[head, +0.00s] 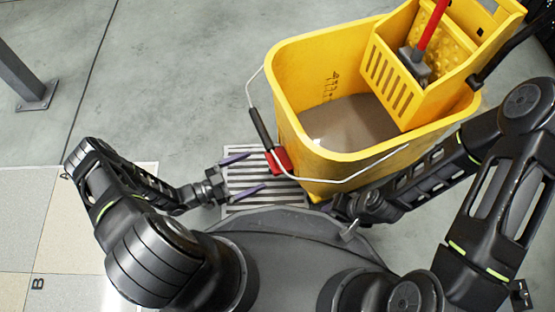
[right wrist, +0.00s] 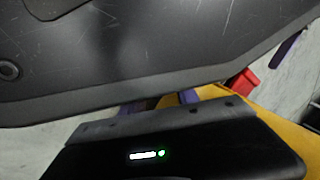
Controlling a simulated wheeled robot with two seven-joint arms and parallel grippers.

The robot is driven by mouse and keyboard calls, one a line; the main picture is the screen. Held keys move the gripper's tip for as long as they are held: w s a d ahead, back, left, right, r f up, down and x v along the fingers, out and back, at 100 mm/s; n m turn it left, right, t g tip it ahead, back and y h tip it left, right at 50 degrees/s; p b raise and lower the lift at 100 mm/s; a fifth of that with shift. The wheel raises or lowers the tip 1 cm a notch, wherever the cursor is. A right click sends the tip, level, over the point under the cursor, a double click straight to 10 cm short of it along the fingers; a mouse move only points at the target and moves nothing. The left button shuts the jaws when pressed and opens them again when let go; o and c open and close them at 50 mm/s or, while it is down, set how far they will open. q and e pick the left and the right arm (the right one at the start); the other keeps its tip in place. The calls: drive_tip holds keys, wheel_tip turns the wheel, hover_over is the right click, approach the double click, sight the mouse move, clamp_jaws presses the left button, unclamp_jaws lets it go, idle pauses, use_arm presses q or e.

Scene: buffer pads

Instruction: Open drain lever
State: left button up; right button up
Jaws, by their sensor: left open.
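The yellow mop bucket (head: 310,165) stands on the floor, with some murky water inside. The red drain lever (head: 279,160) sits low on its near left side; a red part also shows in the right wrist view (right wrist: 242,83). My left gripper (head: 257,173) is open, with its two purple fingers apart and pointing right toward the lever. It appears empty and just left of the lever. My right gripper is by the bucket's near side, mostly hidden in the head view; in the right wrist view only bits of purple fingers (right wrist: 188,97) show.
A floor drain grate (head: 240,208) lies under the left gripper and beside the bucket. A wire handle with a black grip (head: 262,130) hangs over the bucket's left side. A yellow wringer (head: 390,85) holds a red pole (head: 432,28). Floor at upper left is clear, except a grey post (head: 30,85).

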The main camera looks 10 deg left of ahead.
sight(269, 164)
use_arm(q)
drive_tip(key=b+x, duration=0.1)
drive_tip(key=x, duration=0.6)
drive_tip(key=shift+w+d+b, duration=0.3)
drive_tip(key=shift+b, duration=0.1)
drive_tip(key=shift+c, duration=0.4)
drive_tip(key=c, duration=1.2)
